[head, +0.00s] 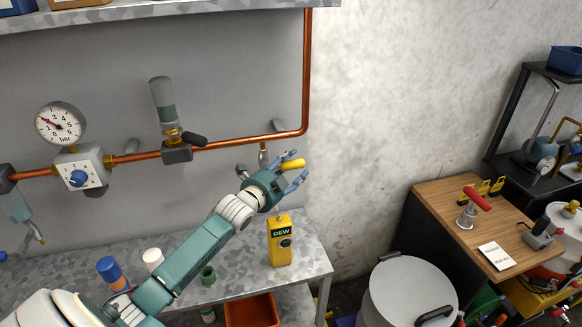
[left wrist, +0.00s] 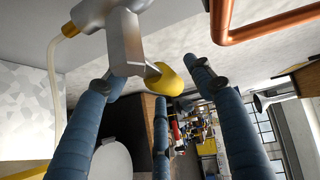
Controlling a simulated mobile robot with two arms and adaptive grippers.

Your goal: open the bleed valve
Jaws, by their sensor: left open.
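The bleed valve has a yellow lever (head: 293,165) and sits below the copper pipe at the wall, right of centre in the head view. In the left wrist view its grey metal body (left wrist: 125,45) hangs at the top, with the yellow lever tip (left wrist: 164,79) pointing out between my fingers. My left gripper (head: 296,170) is open, its blue fingers spread around the lever; it also shows in the left wrist view (left wrist: 163,68). I cannot tell whether any finger touches the lever. My right gripper is not in view.
The copper pipe (head: 306,75) runs along the wall and turns upward. A pressure gauge (head: 60,123) and regulator (head: 84,170) are at left. A yellow DEW meter (head: 280,242) stands on the bench (head: 318,262) below my gripper. A drum lid (head: 410,285) is at lower right.

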